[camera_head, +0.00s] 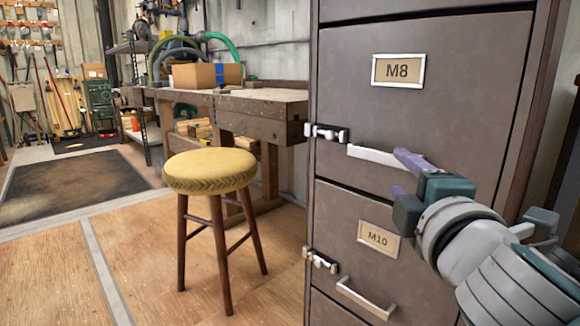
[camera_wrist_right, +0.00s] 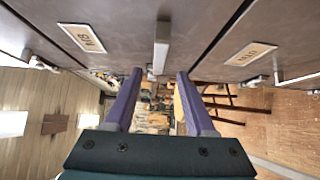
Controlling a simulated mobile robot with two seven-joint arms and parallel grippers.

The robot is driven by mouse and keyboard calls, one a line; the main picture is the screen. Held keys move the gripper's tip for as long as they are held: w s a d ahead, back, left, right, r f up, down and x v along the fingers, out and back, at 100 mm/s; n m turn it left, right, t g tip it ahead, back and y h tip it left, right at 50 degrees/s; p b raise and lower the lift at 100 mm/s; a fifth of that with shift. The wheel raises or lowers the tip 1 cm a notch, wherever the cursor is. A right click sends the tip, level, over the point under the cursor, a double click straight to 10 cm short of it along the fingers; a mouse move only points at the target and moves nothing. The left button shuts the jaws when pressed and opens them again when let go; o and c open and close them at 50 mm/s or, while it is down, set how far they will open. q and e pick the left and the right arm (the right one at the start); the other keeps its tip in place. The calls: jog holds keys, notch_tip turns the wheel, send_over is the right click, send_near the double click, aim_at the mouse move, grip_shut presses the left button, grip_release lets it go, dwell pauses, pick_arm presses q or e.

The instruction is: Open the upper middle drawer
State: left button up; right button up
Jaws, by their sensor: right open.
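A grey-brown drawer cabinet fills the right of the head view. Its M8 drawer (camera_head: 440,120) is shut, with a light metal handle (camera_head: 368,153) low on its front. The handle also shows in the right wrist view (camera_wrist_right: 162,45). My right gripper (camera_head: 398,172) is open with purple fingers, close to the M8 front at the handle's right end. In the wrist view, the handle lies between the lines of the two fingers (camera_wrist_right: 160,74); I cannot tell whether they touch it. The handle's right end is partly hidden by a finger. My left gripper is not in view.
Below is the shut M10 drawer (camera_head: 340,220) with its handle (camera_head: 366,298). Small metal latches (camera_head: 326,133) sit at the drawers' left edges. A yellow-topped stool (camera_head: 210,170) stands left of the cabinet, before a wooden workbench (camera_head: 262,105).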

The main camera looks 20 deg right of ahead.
aim_at(386, 160)
jog(key=b+x, duration=0.1)
jog(key=x, duration=0.7)
jog(key=shift+b, duration=0.35)
jog(key=shift+s, duration=0.1)
jog(key=shift+c, duration=0.2)
jog(key=c, duration=0.3)
grip_shut()
